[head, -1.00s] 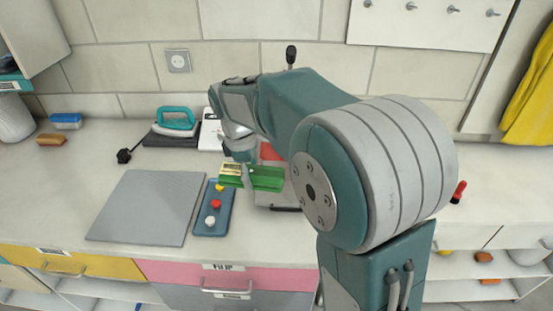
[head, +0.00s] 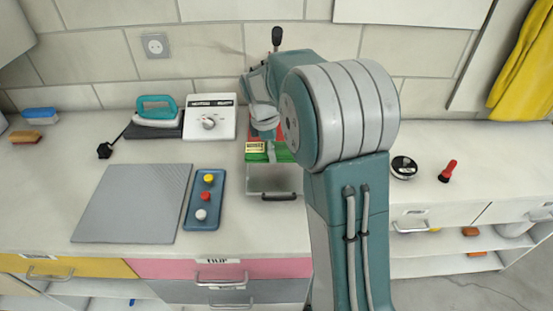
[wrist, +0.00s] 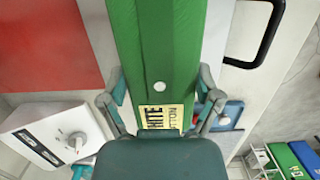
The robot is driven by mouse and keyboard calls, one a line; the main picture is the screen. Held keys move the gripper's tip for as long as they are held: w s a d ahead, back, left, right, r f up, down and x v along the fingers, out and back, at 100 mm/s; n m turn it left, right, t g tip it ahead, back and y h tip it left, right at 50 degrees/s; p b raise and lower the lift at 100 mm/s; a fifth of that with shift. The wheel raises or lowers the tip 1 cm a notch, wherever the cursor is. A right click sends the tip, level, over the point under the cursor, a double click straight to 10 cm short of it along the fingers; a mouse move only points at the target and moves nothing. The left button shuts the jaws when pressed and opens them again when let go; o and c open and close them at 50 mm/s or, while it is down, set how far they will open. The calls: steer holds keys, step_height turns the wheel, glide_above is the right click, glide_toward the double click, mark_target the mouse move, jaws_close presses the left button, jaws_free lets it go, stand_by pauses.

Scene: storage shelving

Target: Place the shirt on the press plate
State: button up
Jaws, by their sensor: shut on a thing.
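The green folded shirt (head: 283,155) is in my gripper (head: 266,138), with a yellow label at its left end. In the wrist view the shirt (wrist: 155,45) runs lengthwise between the two fingers of my gripper (wrist: 160,98); a white button and a partly hidden label show on it. The shirt is over the press, whose grey plate (head: 272,179) with a black handle shows in front and whose red part (head: 255,130) shows behind. I cannot tell whether the shirt touches the plate. My forearm hides the right side of the press.
A blue panel with yellow, red and white buttons (head: 205,200) and a grey board (head: 132,203) lie left of the press. A white dial box (head: 210,118) and a teal iron (head: 156,110) stand behind. A round black tin (head: 403,168) and red-black tool (head: 447,172) lie right.

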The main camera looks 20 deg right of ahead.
mark_target(277, 165)
steer(key=shift+w+d+f, duration=0.2)
steer(key=shift+d+f, duration=0.35)
steer(key=shift+f, duration=0.05)
steer(key=shift+w+d+f, duration=0.1)
steer(key=shift+d+f, duration=0.1)
steer(key=shift+f, duration=0.75)
steer(key=shift+w+d+f, duration=0.1)
steer(key=shift+d+f, duration=0.05)
steer(key=shift+f, duration=0.8)
steer(key=o, duration=1)
steer(key=shift+f, duration=0.1)
